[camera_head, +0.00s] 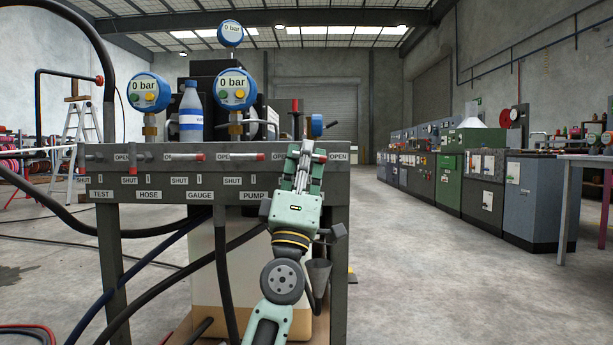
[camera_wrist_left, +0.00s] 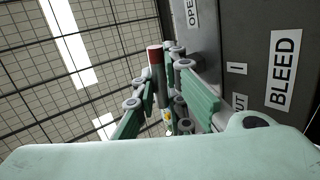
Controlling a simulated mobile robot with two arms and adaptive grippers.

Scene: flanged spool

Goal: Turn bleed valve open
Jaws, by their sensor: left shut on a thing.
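My left gripper (camera_head: 308,158) is at the right end of the dark valve panel (camera_head: 215,187), in front of the bleed valve's place, and covers most of it. In the left wrist view, its fingers (camera_wrist_left: 168,90) are closed around a grey valve handle with a red end (camera_wrist_left: 155,56). The handle's red end sticks out past the fingers. The white BLEED label (camera_wrist_left: 283,70) is on the panel to the right of the fingers. An OPEN label (camera_head: 338,157) shows right of the gripper in the head view. My right gripper is out of view.
Other red-tipped valve handles (camera_head: 185,157) line the panel to the left. Blue gauges (camera_head: 149,91) reading 0 bar and a bottle (camera_head: 191,112) stand above it. Dark hoses (camera_head: 165,275) hang in front. The floor (camera_head: 430,270) to the right is open.

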